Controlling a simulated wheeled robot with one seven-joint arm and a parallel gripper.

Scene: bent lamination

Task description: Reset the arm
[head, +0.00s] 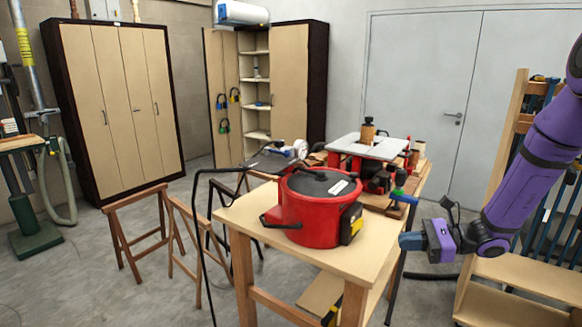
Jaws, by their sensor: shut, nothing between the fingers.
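My purple arm comes in from the right side of the head view. My gripper (413,241) is at its end, shut and empty, with blue fingertips pointing left. It hangs beside the right edge of the wooden workbench (345,272), to the right of a red round pot-like machine (308,208) with a dark lid. A gap shows between the fingertips and that machine in the picture.
A table machine with a pale top (368,146) stands behind the red one. A wooden rack (520,275) stands at right, behind my arm. Wooden trestles (140,230) stand at left. Cabinets (120,105) line the back wall. Floor at front left is clear.

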